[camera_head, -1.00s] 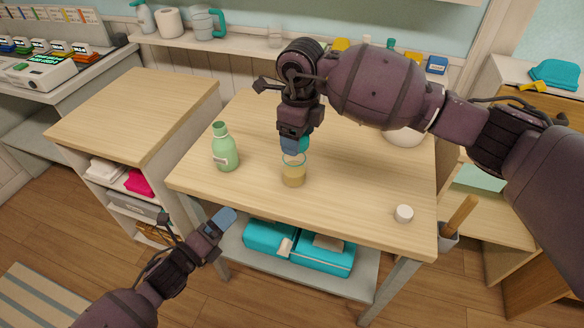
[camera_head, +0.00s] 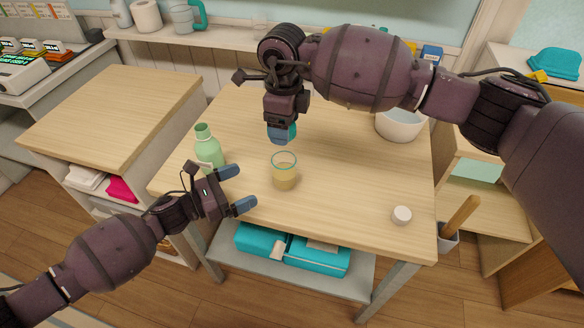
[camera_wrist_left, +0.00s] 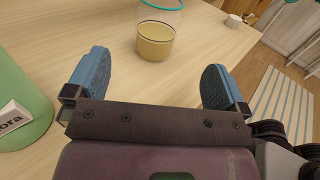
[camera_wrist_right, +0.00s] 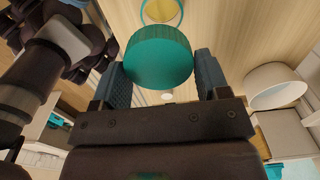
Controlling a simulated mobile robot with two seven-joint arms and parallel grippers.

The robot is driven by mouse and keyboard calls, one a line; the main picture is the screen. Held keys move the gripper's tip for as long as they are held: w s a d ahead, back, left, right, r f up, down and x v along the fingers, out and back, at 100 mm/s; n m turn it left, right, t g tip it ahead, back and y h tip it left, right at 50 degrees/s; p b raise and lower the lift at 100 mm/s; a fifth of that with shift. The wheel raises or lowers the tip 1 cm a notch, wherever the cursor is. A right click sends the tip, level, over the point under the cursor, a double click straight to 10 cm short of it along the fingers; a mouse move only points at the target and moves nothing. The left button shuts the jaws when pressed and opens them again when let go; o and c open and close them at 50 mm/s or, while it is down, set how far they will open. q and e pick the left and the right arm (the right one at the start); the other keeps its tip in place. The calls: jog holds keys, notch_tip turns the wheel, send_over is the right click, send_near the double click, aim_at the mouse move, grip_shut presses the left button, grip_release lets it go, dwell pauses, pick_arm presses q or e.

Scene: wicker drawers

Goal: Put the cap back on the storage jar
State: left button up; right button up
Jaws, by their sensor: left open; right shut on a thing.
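The storage jar (camera_head: 284,178) is clear glass with a teal rim and tan contents. It stands upright and uncapped on the wooden table, and also shows in the left wrist view (camera_wrist_left: 156,38). My right gripper (camera_head: 282,138) is shut on the teal round cap (camera_wrist_right: 158,56), above and behind the jar, apart from its rim. In the head view the cap is mostly hidden by the fingers. My left gripper (camera_head: 236,190) is open and empty, left of the jar, its fingers pointing toward it; they also show in the left wrist view (camera_wrist_left: 158,80).
A green bottle (camera_head: 208,148) stands left of the jar, close beside my left gripper. A small white cap (camera_head: 401,215) lies near the table's front right. A white bowl (camera_head: 398,126) sits at the back right. The table between jar and white cap is clear.

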aim_at(285, 167)
pick_arm(q)
jog(key=shift+w+d+f, duration=0.15)
jog(key=shift+w, duration=0.05)
pick_arm(e)
jog(key=shift+w+d+f, duration=0.2)
jog(key=shift+w, duration=0.05)
jog(key=shift+s+a, duration=0.1)
jog(key=shift+a, duration=0.05)
pick_arm(q)
jog(key=shift+s, duration=0.1)
pick_arm(e)
jog(key=shift+r, duration=0.1)
pick_arm(q)
jog(key=x, duration=1.2)
jog(key=shift+c, duration=0.2)
jog(key=c, duration=1.3)
pick_arm(e)
jog(key=shift+f, duration=2.55)
jog(key=shift+f, duration=0.9)
